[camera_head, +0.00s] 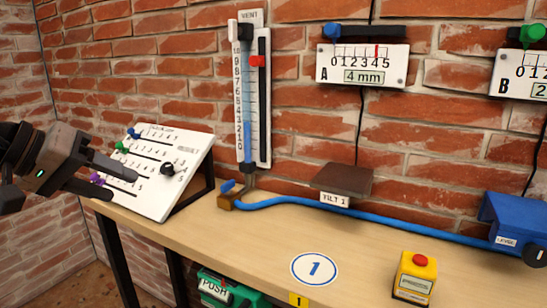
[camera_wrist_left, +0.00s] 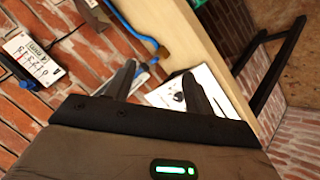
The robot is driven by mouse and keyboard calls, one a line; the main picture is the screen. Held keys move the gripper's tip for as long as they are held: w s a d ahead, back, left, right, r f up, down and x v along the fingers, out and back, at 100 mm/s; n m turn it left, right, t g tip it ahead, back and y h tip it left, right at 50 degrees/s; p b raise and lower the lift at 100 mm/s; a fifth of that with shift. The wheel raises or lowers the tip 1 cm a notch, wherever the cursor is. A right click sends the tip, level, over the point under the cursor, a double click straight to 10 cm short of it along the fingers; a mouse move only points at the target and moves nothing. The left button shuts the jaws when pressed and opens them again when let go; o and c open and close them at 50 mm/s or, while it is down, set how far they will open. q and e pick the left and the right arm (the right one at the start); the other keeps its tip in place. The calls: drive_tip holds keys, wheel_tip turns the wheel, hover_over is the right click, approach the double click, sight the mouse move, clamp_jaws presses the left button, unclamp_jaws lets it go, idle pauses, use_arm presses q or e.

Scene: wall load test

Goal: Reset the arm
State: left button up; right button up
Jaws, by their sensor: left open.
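My left gripper (camera_head: 132,184) comes in from the left in the head view. Its two dark fingers are apart with nothing between them, in front of the lower left part of a white sloped slider panel (camera_head: 178,188). I cannot tell whether a finger touches the panel. The panel carries blue, green and purple slider knobs and a black knob (camera_head: 168,168). In the left wrist view the two fingers (camera_wrist_left: 158,82) are spread, with the panel (camera_wrist_left: 172,96) showing beyond and between them. My right gripper is not in view.
A vertical gauge (camera_head: 245,100) with a red marker stands against the brick wall. A blue tube (camera_head: 330,208) runs along the wooden table (camera_head: 240,240). A yellow box with a red button (camera_head: 415,278) sits front right. Gauges A (camera_head: 362,65) and B (camera_head: 520,75) hang on the wall.

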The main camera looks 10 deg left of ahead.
use_arm(q)
drive_tip(key=s+d+f+n+g+h+p, duration=0.1)
drive_tip(key=d+f+n+h, duration=0.1)
drive_tip(key=d+n+h, duration=0.45)
drive_tip(key=s+d+f+n+h+p, duration=0.15)
drive_tip(key=d+n+h, duration=0.25)
drive_tip(key=d+n, duration=0.5)
wheel_tip(320, 180, down, 13)
drive_tip(key=n+t+y+p, duration=0.3)
drive_tip(key=n+t+y, duration=0.65)
drive_tip(key=n, duration=2.55)
drive_tip(key=s+f+n+g+y, duration=0.4)
drive_tip(key=s+f+n+g, duration=0.1)
drive_tip(key=s+f+n, duration=0.8)
wheel_tip(320, 180, down, 3)
drive_tip(key=n, duration=0.4)
drive_tip(key=shift+d+n+p, duration=0.35)
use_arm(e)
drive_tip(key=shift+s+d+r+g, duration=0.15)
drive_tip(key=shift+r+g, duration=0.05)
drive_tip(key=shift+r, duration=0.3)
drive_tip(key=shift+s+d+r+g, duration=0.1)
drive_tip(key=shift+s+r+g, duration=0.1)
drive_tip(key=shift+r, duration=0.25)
use_arm(q)
drive_tip(key=shift+s+r+g, duration=0.1)
drive_tip(key=shift+g, duration=0.15)
